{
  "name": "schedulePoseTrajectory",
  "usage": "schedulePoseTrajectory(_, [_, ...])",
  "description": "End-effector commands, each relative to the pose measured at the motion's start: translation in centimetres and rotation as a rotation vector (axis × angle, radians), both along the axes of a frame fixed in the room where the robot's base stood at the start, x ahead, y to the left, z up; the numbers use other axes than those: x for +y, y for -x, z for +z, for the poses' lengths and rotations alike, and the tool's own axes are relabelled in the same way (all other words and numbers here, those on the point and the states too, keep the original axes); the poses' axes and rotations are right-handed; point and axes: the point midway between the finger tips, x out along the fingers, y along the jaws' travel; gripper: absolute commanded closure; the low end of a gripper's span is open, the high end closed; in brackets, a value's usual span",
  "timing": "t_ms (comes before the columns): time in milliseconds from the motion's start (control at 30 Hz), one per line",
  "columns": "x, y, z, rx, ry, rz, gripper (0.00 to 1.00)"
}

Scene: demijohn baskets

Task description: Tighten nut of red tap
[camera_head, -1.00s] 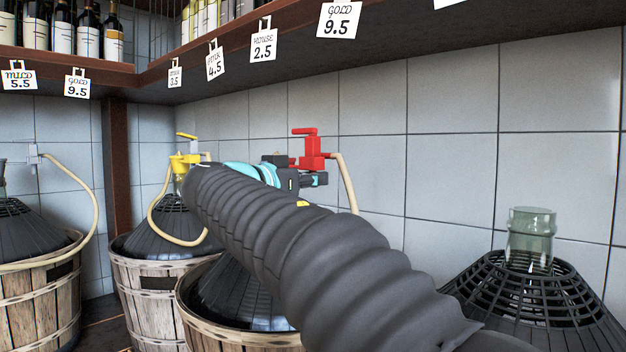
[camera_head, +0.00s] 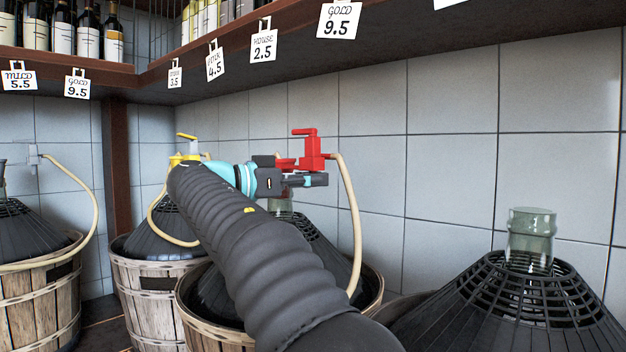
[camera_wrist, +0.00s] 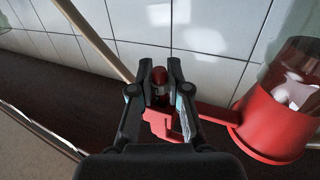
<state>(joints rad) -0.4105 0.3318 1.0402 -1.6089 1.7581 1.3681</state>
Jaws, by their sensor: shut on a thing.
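The red tap (camera_head: 313,153) is in the head view, against the tiled wall, with its handle on top and a beige hose leaving its right side. My gripper (camera_head: 322,180) reaches it from the left, just below its body. In the wrist view my gripper (camera_wrist: 160,76) has its two fingers on either side of a small rounded red end with a pale band, the tap's nut (camera_wrist: 159,78), and is shut on it. The red tap's wide round cap (camera_wrist: 272,128) is at the right in the wrist view, over clear glass. The fingers partly hide the nut.
A demijohn in a wooden basket (camera_head: 196,318) stands under my arm. A yellow tap (camera_head: 184,159) is further left. An uncapped demijohn (camera_head: 530,240) stands at right. A dark shelf (camera_head: 420,45) with price tags overhangs above.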

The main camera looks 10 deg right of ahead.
Motion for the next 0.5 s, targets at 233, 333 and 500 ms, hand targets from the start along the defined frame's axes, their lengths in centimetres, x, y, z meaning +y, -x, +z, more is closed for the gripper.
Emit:
schedulePoseTrajectory(233, [0.00, 0.00, 0.07, -0.001, 0.001, 0.002, 0.57])
schedulePoseTrajectory(333, [0.00, 0.01, 0.05, -0.001, 0.001, 0.001, 0.57])
schedulePoseTrajectory(500, [0.11, 0.02, 0.03, -0.001, 0.000, 0.002, 0.57])
